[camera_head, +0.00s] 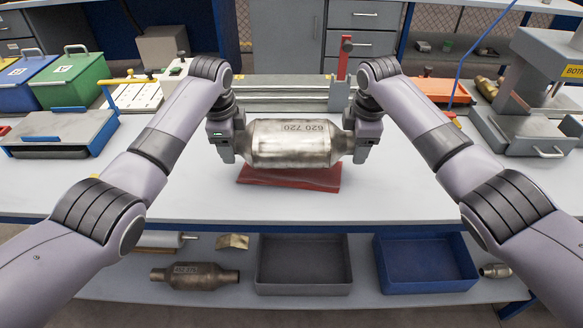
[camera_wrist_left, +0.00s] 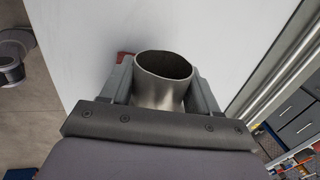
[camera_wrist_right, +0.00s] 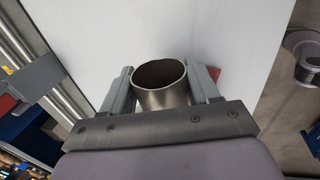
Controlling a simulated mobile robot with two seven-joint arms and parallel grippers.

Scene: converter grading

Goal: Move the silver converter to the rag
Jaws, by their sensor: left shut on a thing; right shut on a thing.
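The silver converter (camera_head: 291,143), marked "620 720", lies level between my two grippers, over the red rag (camera_head: 290,177) on the bench. I cannot tell whether its underside touches the rag. My left gripper (camera_head: 237,142) is shut on its left pipe end, and the pipe shows between the fingers in the left wrist view (camera_wrist_left: 163,84). My right gripper (camera_head: 350,141) is shut on its right pipe end, also seen between the fingers in the right wrist view (camera_wrist_right: 160,85). A bit of the rag shows behind the fingers in both wrist views.
A rail fixture (camera_head: 285,92) with a red upright runs behind the converter. A grey press (camera_head: 530,95) stands at right, a blue-handled tray (camera_head: 62,133) at left. Another converter (camera_head: 195,276), a grey bin (camera_head: 303,265) and a blue bin (camera_head: 425,262) sit on the lower shelf. The bench front is clear.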

